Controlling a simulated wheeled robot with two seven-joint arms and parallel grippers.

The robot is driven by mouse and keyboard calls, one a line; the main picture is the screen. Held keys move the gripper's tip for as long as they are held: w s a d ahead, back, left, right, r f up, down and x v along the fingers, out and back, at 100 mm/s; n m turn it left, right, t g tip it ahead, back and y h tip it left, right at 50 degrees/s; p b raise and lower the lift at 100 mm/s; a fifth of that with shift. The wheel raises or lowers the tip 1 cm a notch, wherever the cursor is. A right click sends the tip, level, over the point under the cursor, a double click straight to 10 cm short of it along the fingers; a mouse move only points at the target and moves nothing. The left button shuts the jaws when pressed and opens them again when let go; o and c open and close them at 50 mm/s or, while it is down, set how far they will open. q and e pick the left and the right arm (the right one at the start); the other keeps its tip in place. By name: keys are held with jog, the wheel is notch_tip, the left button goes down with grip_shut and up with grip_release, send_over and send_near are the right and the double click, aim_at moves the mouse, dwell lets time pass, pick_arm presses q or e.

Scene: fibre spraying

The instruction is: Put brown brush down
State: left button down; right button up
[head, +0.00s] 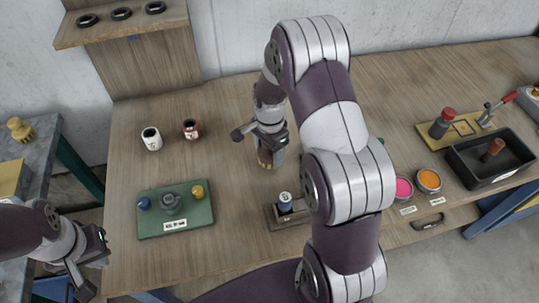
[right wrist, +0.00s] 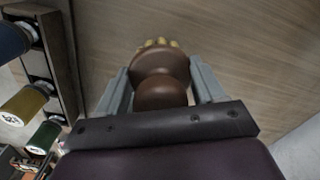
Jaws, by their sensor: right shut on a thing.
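The brown brush (head: 265,158) is in my right gripper (head: 270,142), near the middle of the wooden table in the head view. In the right wrist view, the fingers of my right gripper (right wrist: 162,88) are shut on both sides of its rounded brown handle (right wrist: 160,92). Pale bristles show at its far end, toward the tabletop. I cannot tell whether the bristles touch the table. My left gripper (head: 92,262) hangs at the lower left, away from the brush, and its fingers are too unclear to judge.
A green tray (head: 148,231) with small knobs lies at the left front. White (head: 152,139) and red (head: 191,129) cups stand behind it. A rack (head: 272,217) with a blue-based bottle is in front of the brush. A black bin (head: 461,165) is at right. My arm hides some table.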

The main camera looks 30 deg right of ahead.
aim_at(270, 158)
notch_tip(270, 158, down, 3)
jog(key=shift+s+r, duration=0.1)
jog(key=shift+f, duration=0.3)
jog(key=o, duration=1)
jog(key=shift+f, duration=0.15)
